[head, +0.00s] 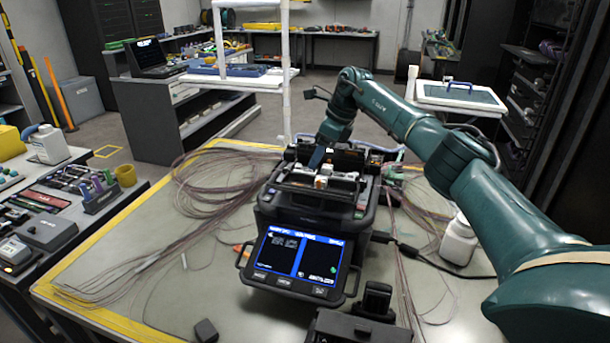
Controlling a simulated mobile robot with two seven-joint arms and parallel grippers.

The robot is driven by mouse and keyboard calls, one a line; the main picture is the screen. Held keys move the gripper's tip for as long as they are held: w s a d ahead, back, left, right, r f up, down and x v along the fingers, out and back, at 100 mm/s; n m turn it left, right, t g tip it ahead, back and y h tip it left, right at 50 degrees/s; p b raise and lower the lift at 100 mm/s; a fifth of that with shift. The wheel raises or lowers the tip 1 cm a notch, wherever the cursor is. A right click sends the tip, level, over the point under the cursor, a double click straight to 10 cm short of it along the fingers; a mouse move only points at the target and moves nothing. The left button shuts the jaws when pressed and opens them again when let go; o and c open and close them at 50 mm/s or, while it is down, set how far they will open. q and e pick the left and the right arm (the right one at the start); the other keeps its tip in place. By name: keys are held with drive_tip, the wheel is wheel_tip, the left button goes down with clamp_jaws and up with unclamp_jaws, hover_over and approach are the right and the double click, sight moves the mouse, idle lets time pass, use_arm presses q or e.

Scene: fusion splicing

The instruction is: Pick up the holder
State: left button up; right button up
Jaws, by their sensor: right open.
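A black fusion splicer (305,208) stands on the table with its lid area open and its lit screen (300,262) facing me. Small white and grey parts (322,181) sit in its top work area. The holder may be among them, but it is too small to tell apart. My right arm reaches in from the right, and my right gripper (317,160) points down over the splicer's top. It is open. Its fingertips are small and partly lost against the dark splicer, so contact with any part is unclear. My left gripper is not in view.
The grey table (225,290) has a yellow edge. Coiled thin fibres (210,185) lie left of the splicer and more lie right. A white bottle (459,240) stands at right, under my arm. Black devices (360,325) sit at the front. A small dark block (206,331) lies front left.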

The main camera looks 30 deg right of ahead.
sight(309, 171)
drive_tip(key=x, duration=0.4)
drive_tip(key=shift+a+f, duration=0.25)
drive_tip(key=shift+f, duration=0.05)
drive_tip(key=c, duration=1.1)
drive_tip(key=shift+r, duration=0.1)
